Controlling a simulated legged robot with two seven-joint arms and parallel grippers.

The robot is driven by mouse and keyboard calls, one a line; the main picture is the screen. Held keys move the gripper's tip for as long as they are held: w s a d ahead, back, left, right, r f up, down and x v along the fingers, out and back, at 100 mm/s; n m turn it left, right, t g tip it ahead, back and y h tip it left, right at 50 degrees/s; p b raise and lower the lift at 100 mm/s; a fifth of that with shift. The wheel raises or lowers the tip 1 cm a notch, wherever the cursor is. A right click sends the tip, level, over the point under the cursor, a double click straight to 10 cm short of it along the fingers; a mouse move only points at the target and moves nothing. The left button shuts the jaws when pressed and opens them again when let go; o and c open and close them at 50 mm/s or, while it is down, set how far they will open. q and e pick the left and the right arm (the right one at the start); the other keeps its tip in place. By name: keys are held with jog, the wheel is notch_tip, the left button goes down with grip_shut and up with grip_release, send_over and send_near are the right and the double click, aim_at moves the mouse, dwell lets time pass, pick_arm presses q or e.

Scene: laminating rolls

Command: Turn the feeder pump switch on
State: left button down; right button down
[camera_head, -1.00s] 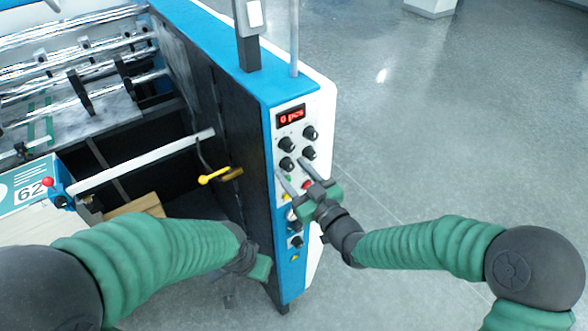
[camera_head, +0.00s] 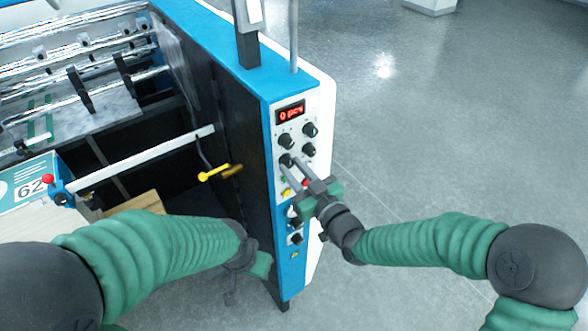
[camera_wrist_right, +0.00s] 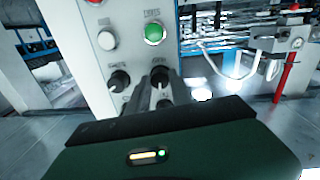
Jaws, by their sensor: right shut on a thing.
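The control panel (camera_head: 311,119) on the blue and white machine end carries black knobs in two rows below a red display. My right gripper (camera_head: 291,164) reaches the panel from the lower right. It is shut on the lower-left black knob (camera_head: 286,160) of the upper group. In the right wrist view the fingers (camera_wrist_right: 161,84) close around that knob (camera_wrist_right: 160,74), and another black knob (camera_wrist_right: 119,80) is beside it. The labels are too small to read, so I cannot tell which is the feeder pump switch. My left gripper (camera_head: 252,263) hangs low beside the machine; its fingers are unclear.
Below the knobs are small buttons, including a green one (camera_wrist_right: 155,33), and lower black knobs (camera_head: 295,239). A yellow-handled lever (camera_head: 213,174) sits left of the panel. Metal rollers (camera_head: 85,60) fill the upper left. The floor on the right is clear.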

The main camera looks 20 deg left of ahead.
jog(key=shift+m, duration=1)
jog(key=m, duration=0.2)
jog(key=shift+m, duration=0.3)
jog(key=m, duration=0.3)
jog(key=shift+r, duration=0.15)
jog(key=shift+w+m+g, duration=0.1)
jog(key=shift+m+g, duration=0.2)
jog(key=shift+m, duration=1.3)
jog(key=shift+d, duration=0.1)
jog(key=c, duration=1.5)
grip_release()
jog(key=shift+c, duration=0.2)
jog(key=o, duration=0.4)
jog(key=shift+w, duration=0.1)
